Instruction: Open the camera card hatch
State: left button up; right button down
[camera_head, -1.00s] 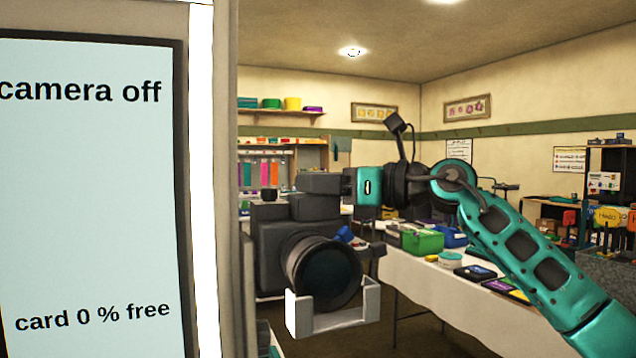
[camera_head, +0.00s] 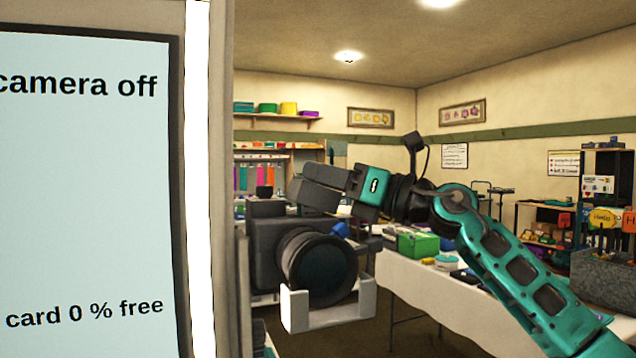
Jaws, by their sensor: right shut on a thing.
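A dark camera (camera_head: 268,255) with a big round lens (camera_head: 320,268) sits in a pale grey cradle (camera_head: 330,312) at the lower middle. My right gripper (camera_head: 305,195) is tilted at the camera's upper edge, with its fingers pointing left. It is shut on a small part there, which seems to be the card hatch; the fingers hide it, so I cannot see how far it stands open. A small blue part (camera_head: 340,230) shows beside the lens, under the gripper. My left gripper is out of view.
Behind are a white-clothed table (camera_head: 425,290) with a green box (camera_head: 418,243) and a wall shelf (camera_head: 275,115).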

jog(key=shift+w+d+m+t+y, duration=0.15)
jog(key=shift+d+m+t+y, duration=0.2)
jog(key=shift+m+t, duration=0.35)
jog(key=shift+w+d+m+t+y, duration=0.15)
jog(key=shift+d+m+t, duration=0.3)
jog(key=shift+m, duration=0.45)
jog(key=c, duration=1.1)
grip_release()
jog(key=b+v, duration=0.2)
jog(key=v, duration=1.1)
jog(key=shift+b, duration=0.3)
